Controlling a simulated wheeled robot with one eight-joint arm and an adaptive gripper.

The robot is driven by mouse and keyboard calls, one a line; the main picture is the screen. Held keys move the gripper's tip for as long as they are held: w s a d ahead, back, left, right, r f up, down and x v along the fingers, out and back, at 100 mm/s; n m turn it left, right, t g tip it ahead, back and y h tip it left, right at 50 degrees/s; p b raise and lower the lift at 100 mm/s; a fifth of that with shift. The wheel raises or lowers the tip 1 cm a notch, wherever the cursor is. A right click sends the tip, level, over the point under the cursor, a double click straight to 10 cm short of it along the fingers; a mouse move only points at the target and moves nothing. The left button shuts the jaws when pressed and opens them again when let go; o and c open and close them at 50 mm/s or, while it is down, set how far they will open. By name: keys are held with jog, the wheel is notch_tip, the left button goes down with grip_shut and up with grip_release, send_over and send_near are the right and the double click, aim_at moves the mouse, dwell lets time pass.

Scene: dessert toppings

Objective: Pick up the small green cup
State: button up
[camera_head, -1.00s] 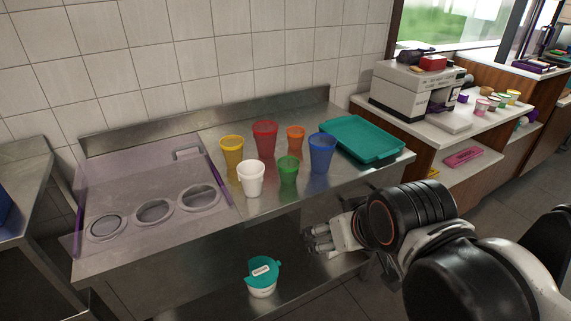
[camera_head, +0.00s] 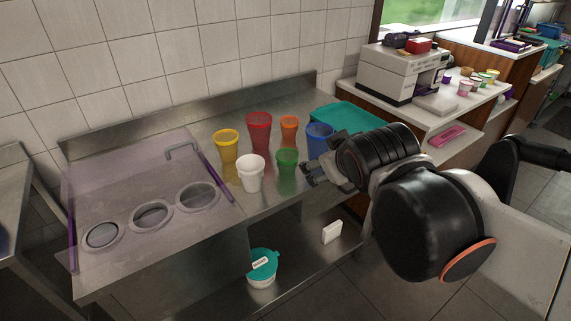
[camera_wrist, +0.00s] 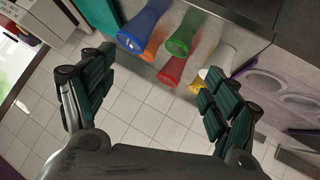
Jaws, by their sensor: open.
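The small green cup (camera_head: 287,161) stands upright at the front of the steel counter, between the white cup (camera_head: 251,176) and the blue cup (camera_head: 318,137). It also shows in the wrist view (camera_wrist: 183,34), ahead of my fingers and in front of the red cup (camera_wrist: 171,73). My gripper (camera_head: 310,173) is open and empty, just right of the green cup in the head view and apart from it. In the wrist view its two dark green padded fingers (camera_wrist: 160,68) are spread wide. My arm hides part of the blue cup in the head view.
Yellow (camera_head: 226,146), red and orange (camera_head: 289,128) cups stand behind. A teal tray (camera_head: 348,116) lies at right. A clear lid panel with round openings (camera_head: 150,216) is at left. A teal-lidded tub (camera_head: 262,276) sits on the lower shelf.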

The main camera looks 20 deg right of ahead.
jog(key=w+d+r+n+t+y+p, duration=0.1)
jog(key=w+r+n+t+y+p, duration=0.2)
jog(key=w+r+n+t, duration=1.05)
jog(key=n+g+y+p, duration=0.1)
jog(key=n+g+y, duration=0.95)
jog(key=n, duration=1.65)
send_near(279, 157)
jog(key=r+g+h+b, duration=0.1)
jog(key=w+a+r+g+h, duration=0.1)
jog(key=shift+w+r+n+h+b, duration=0.25)
jog(key=shift+w+r+b, duration=0.05)
jog(key=shift+r+b, duration=0.1)
jog(key=b+x, duration=0.1)
jog(key=x, duration=0.1)
jog(key=b+x, duration=0.1)
jog(key=x, duration=0.1)
jog(key=shift+w+a+f, duration=0.1)
jog(key=shift+a+f, duration=0.3)
jog(key=shift+w+a, duration=0.25)
jog(key=shift+w, duration=0.1)
jog(key=shift+c, duration=0.6)
jog(key=c, duration=0.8)
